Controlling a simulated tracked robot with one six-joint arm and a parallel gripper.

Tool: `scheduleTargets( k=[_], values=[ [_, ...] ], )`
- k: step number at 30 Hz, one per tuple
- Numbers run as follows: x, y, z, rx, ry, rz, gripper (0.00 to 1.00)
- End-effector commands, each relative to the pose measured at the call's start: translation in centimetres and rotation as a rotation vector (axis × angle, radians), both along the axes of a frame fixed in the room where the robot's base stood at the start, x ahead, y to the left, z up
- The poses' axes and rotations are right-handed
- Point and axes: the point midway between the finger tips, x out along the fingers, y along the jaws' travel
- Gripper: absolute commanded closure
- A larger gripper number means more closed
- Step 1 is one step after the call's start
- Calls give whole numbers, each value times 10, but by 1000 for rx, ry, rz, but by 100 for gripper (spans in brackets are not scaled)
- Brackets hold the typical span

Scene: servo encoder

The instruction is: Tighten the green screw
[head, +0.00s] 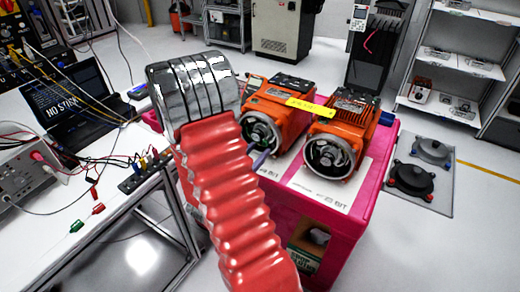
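Two orange servo motors stand on a pink crate (375,190). The left motor (290,95) shows a round encoder end (258,132), partly covered by my arm. The right motor (350,125) shows its whole round encoder end (329,157). A thin blue-purple tool-like piece (261,159) points at the left encoder's lower edge, with a small greenish spot at its upper end. I cannot tell whether that spot is the green screw. My red ribbed arm sleeve and chrome end part fill the middle. My gripper's fingers are not clearly visible, so its opening cannot be told.
A white bench (90,215) with cables, clips and a laptop (75,105) stands close on the left. Shelves (460,60) stand at the back right. The floor right of the crate holds a grey mat (436,200).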

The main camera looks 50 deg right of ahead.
Motion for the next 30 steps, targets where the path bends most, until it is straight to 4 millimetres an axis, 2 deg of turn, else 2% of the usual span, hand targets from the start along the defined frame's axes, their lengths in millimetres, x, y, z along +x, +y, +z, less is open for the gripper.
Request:
scheduleTargets(
  k=[6, 17, 30],
  values=[
    [1, -19, 0, 1, 1, -2, 64],
    [2, -23, 0, 1, 1, 1, 64],
    [2, -22, 0, 0, 1, 1, 95]
  ],
)
